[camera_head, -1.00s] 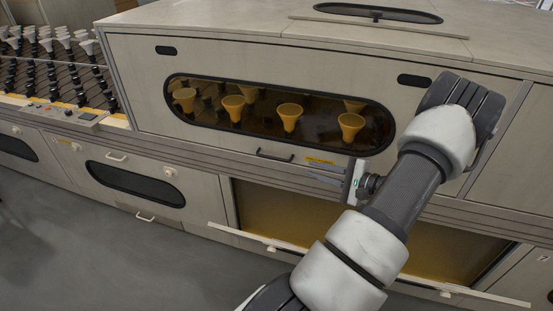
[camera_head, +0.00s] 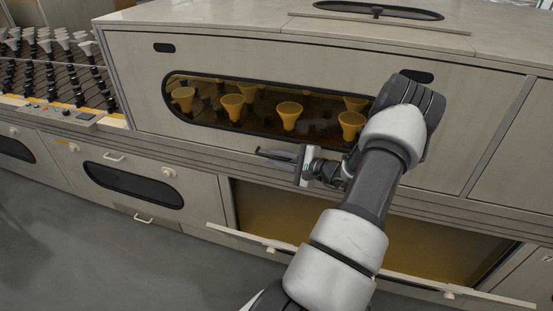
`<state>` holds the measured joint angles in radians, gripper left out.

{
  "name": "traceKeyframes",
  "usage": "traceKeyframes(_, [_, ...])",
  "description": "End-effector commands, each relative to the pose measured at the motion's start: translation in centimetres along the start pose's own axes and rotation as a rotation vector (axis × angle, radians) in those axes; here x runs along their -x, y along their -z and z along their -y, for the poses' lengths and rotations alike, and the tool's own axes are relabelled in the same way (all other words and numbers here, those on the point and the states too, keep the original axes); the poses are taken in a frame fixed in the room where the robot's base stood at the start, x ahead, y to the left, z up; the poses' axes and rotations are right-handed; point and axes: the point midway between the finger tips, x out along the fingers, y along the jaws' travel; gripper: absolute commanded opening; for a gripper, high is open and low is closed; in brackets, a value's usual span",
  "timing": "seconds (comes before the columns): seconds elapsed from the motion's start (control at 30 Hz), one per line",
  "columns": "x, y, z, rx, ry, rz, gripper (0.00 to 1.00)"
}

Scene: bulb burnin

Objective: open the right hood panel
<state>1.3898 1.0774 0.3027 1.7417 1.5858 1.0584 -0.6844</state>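A wide beige hood panel (camera_head: 300,60) with a long dark oval window fills the middle of the view. It looks closed. Part of another beige hood panel (camera_head: 520,150) shows at the right edge, past a seam. I cannot tell from this view which one the task calls right. My gripper (camera_head: 272,155) is in front of the wide panel's lower edge, below the window, pointing left. It overlaps the spot of the panel's dark bar handle, which is hard to tell apart from the fingers. Whether the fingers are open, or touch the handle, is unclear.
Several yellow bulbs (camera_head: 289,115) show behind the window. Below is an open lower bay (camera_head: 290,215) with a lowered flap (camera_head: 245,238) jutting out. A bulb rack (camera_head: 60,75) stands at left. The grey floor (camera_head: 70,240) is clear at lower left.

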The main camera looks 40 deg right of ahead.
Motion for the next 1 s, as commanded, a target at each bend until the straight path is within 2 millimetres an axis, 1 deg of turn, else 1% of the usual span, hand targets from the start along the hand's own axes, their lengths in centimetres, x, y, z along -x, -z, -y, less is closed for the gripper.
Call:
traceKeyframes(0.17, [-0.01,-0.01,0.00,0.000,0.000,0.000,0.16])
traceKeyframes(0.2, [-0.01,-0.01,0.00,0.000,0.000,0.000,0.13])
traceKeyframes(0.27, [0.00,-0.01,-0.01,0.000,0.000,0.000,0.03])
traceKeyframes(0.3, [0.00,-0.01,-0.01,0.000,0.000,0.000,0.00])
traceKeyframes(1.0, [0.04,-0.02,0.00,0.001,0.000,0.001,0.00])
